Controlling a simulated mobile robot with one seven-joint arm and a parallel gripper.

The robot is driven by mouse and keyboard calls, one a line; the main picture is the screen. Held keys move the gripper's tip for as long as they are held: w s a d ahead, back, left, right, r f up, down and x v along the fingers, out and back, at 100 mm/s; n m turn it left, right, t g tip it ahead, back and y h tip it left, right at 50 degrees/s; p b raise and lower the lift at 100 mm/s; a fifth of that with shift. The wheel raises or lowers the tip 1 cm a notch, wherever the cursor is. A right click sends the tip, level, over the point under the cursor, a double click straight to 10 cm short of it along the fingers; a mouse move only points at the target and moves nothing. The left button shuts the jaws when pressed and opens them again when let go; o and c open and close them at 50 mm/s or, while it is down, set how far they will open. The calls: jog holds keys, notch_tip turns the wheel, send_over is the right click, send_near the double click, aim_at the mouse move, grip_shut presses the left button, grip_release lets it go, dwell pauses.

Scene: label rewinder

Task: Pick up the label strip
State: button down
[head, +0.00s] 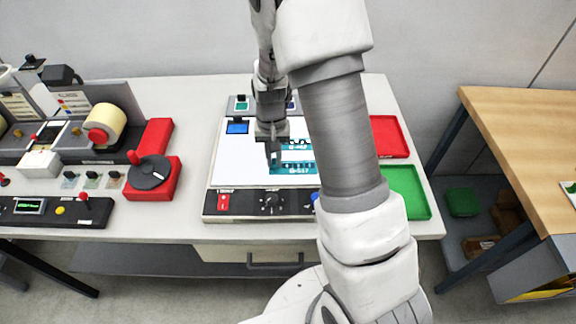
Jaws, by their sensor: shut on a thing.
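The label strip (294,169) shows teal and white with dark print, over the white panel of a flat device on the table. Part of it is hidden behind my arm. My gripper (273,160) points down at the strip's left end and is shut on it. The fingertips are small here, and I cannot tell whether the strip is lifted or still touches the panel (232,165).
A red tray (389,137) and a green tray (408,193) lie to the right, partly behind my arm. The rewinder with a label roll (104,123) and a red crank unit (152,175) stands left. A wooden table (530,130) is at far right.

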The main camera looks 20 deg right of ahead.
jog(key=shift+r, duration=0.1)
notch_tip(320, 180, up, 4)
jog(key=shift+w+f, duration=0.1)
jog(key=s+d+r, duration=0.1)
jog(key=s+r, duration=0.2)
jog(key=s, duration=0.3)
jog(key=s+d+r+b, duration=0.1)
jog(key=s+r, duration=0.2)
jog(key=s, duration=0.2)
jog(key=shift+s+r, duration=0.4)
